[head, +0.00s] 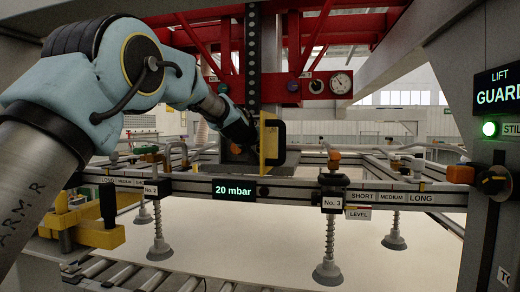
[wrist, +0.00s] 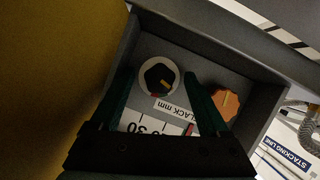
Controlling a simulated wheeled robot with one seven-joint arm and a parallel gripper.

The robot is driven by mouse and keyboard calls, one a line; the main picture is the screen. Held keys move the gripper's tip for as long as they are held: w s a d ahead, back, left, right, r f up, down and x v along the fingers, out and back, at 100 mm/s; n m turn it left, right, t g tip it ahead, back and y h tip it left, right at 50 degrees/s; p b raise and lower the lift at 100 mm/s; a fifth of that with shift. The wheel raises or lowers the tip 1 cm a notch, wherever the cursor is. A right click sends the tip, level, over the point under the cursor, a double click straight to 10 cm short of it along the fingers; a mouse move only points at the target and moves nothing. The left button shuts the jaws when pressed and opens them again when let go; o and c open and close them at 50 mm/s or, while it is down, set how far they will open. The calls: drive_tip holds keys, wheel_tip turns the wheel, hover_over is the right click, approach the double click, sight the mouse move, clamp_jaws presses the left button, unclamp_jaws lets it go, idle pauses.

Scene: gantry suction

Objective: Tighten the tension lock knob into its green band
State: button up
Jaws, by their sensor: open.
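In the wrist view, a black knob (wrist: 159,78) with an orange-yellow pointer sits on a round white dial inside a grey recessed box. A small red patch shows at the dial's lower left; I see no green band. An orange lobed knob (wrist: 225,103) sits to its right in the same box. I cannot read a name on either knob. My gripper (wrist: 160,76) is open, its two dark green fingers on either side of the black knob, apart from it. In the head view, my wrist reaches the box beside a yellow panel (head: 269,143), and the fingertips cannot be made out.
A partly hidden label and scale (wrist: 150,122) lie below the black knob. The box walls (wrist: 255,72) closely surround the fingers. A yellow surface (wrist: 50,70) fills the wrist view's left. Below are the frame rail (head: 290,192) and suction cups (head: 328,270).

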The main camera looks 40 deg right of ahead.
drive_tip(key=b+v, duration=0.4)
drive_tip(key=v, duration=0.7)
drive_tip(key=shift+f+b, duration=0.2)
drive_tip(key=shift+b, duration=0.45)
